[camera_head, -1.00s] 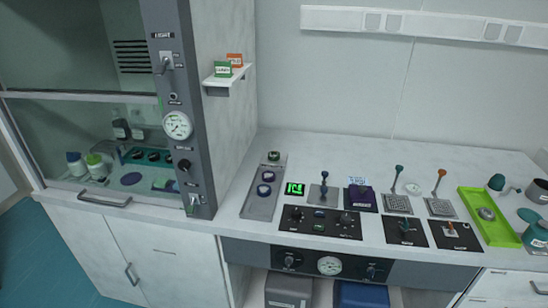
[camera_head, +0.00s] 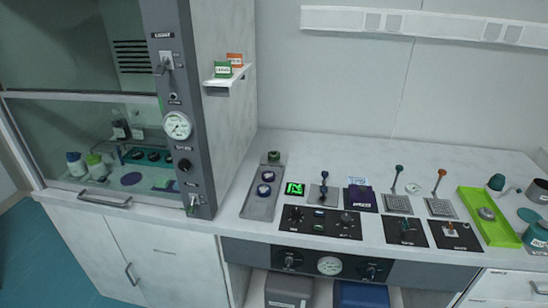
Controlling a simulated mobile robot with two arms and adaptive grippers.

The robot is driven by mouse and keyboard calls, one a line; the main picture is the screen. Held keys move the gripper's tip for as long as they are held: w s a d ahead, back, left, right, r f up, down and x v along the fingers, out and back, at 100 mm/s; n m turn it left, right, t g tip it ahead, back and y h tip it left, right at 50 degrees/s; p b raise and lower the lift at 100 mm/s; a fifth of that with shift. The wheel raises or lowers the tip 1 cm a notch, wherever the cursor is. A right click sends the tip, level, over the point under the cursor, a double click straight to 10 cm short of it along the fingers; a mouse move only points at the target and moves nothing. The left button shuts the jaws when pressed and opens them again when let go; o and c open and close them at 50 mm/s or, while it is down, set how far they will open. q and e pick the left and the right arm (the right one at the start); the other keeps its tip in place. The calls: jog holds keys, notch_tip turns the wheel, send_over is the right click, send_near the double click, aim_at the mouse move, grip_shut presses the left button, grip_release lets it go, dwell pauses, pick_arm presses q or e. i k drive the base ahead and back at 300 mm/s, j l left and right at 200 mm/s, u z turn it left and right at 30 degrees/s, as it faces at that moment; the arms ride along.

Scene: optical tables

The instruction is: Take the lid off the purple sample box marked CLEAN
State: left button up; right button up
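A small dark purple box (camera_head: 362,199) sits on the bench top, right of the middle of the head view. It has a pale label on its front, too small to read, so I cannot tell whether it says CLEAN. I cannot tell the line between its lid and its body. A white and blue label card (camera_head: 357,181) shows just behind it. Neither of my grippers is in view.
A black control panel (camera_head: 319,222) lies in front of the box. A lever plate (camera_head: 322,196) stands left, grid plates with levers (camera_head: 398,204) right. Further out are a grey tray (camera_head: 259,206), a green tray (camera_head: 487,226) and a glass-fronted hood (camera_head: 80,125).

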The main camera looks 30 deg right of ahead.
aim_at(357, 193)
jog(key=z, duration=1.5)
jog(key=i+l, duration=0.15)
